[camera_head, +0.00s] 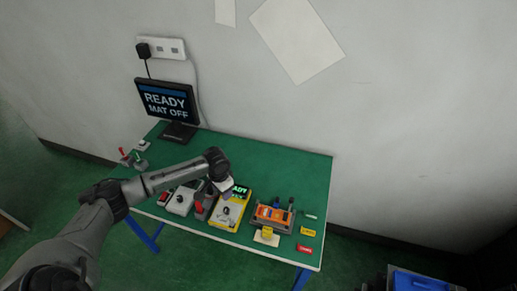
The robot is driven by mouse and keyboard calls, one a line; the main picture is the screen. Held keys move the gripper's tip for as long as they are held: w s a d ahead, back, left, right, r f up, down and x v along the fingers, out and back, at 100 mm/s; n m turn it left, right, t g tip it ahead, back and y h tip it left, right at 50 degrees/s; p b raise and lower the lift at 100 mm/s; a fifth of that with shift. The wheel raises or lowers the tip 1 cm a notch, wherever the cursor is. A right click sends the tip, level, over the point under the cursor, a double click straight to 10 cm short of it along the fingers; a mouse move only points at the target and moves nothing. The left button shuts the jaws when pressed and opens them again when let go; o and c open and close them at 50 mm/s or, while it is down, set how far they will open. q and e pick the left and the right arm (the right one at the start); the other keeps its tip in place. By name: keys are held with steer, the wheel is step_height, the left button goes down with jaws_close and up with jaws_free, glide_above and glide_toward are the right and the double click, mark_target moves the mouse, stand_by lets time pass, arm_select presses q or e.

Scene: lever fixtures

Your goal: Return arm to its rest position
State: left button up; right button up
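My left arm comes in from the lower left and reaches over the green table (290,165). Its gripper (224,187) points down above the yellow device (231,213), near that device's small green-lit screen (240,190). The fingers are small and dark, so their opening is unclear, and I cannot tell whether they touch anything. A red lever (199,207) stands just left of the yellow device. A light grey box with a dark knob (180,199) is further left, partly near my forearm. My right gripper is not in view.
A monitor (167,101) reading "READY MAT OFF" stands at the back left. Small lever fixtures (132,158) sit at the left edge. An orange device in a grey frame (272,214) and red and yellow tags (306,249) are to the right. The table's back right is clear.

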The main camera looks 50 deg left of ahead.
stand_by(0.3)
arm_select(q)
steer(key=w+d+r+m+t+y, duration=0.4)
steer(key=d+r+m, duration=0.1)
steer(key=r, duration=0.3)
steer(key=s+d+r+t+h, duration=0.1)
steer(key=s+d+t, duration=0.1)
steer(key=d, duration=0.4)
steer(key=s+d+r+t, duration=0.1)
steer(key=s+d, duration=0.1)
steer(key=d, duration=0.4)
steer(key=s+d+f+n+g+h, duration=0.1)
steer(key=s+d+f, duration=0.25)
steer(key=s, duration=0.35)
steer(key=s+d+f+n+g+h, duration=0.1)
steer(key=s+d+f, duration=0.25)
steer(key=s, duration=0.45)
steer(key=s+d+f+n+g+h, duration=0.1)
steer(key=s+d+f+g, duration=0.15)
steer(key=s+d, duration=0.35)
step_height(320, 180, up, 14)
steer(key=a+t+p, duration=0.1)
steer(key=p, duration=1.3)
steer(key=shift+s+a, duration=0.15)
steer(key=shift+a, duration=0.1)
